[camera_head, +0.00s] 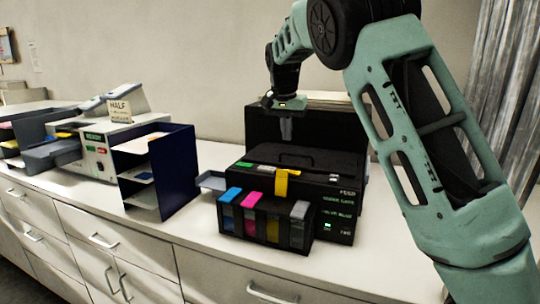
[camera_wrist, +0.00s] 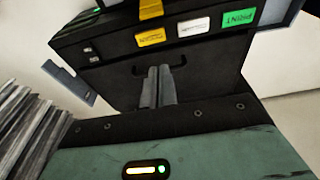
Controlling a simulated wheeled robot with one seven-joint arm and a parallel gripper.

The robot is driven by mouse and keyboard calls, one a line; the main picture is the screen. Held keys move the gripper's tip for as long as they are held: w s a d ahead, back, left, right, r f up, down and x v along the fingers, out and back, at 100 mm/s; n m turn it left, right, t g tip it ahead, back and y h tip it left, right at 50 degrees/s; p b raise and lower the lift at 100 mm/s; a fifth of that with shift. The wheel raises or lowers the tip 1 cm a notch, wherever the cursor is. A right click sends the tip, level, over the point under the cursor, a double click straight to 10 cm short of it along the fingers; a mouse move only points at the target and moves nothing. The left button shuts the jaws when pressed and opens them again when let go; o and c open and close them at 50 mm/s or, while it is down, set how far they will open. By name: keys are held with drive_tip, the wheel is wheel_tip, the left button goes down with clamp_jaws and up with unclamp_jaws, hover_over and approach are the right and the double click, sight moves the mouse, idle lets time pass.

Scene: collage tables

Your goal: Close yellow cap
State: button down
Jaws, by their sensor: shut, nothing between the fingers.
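The yellow cap (camera_head: 281,184) stands raised above the row of ink tanks on the front of the black printer (camera_head: 330,195). Its top bends to the right. The cyan cap (camera_head: 231,195) and magenta cap (camera_head: 252,199) lie flat on their tanks to its left. In the wrist view part of the yellow cap (camera_wrist: 151,9) shows at the top edge. My gripper (camera_head: 286,138) is shut and empty above the rear of the printer, behind the yellow cap and apart from it. Its fingers (camera_wrist: 160,72) point at the printer in the wrist view.
A dark blue shelf rack (camera_head: 177,172) stands left of the printer, with a grey machine (camera_head: 97,148) beyond it. The black raised panel (camera_head: 325,130) is behind my gripper. The counter (camera_head: 190,228) is bare in front of the rack.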

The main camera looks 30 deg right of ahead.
drive_tip(key=p, duration=0.3)
hover_over(282, 183)
drive_tip(key=w+d, duration=0.4)
drive_tip(key=d, duration=0.1)
drive_tip(key=x, duration=0.3)
drive_tip(key=a+x, duration=0.1)
drive_tip(key=x, duration=0.1)
drive_tip(key=s+x, duration=0.1)
drive_tip(key=x, duration=0.2)
drive_tip(key=shift+a+f, duration=0.3)
drive_tip(key=shift+f, duration=0.25)
drive_tip(key=shift+s+a+p, duration=0.2)
drive_tip(key=shift+a+p, duration=0.15)
drive_tip(key=shift+p, duration=0.1)
drive_tip(key=shift+s+a+r+p, duration=0.1)
drive_tip(key=shift+s+a+p, duration=0.4)
drive_tip(key=shift+s+a, duration=0.6)
drive_tip(key=shift+a, duration=0.1)
drive_tip(key=shift+f, duration=0.25)
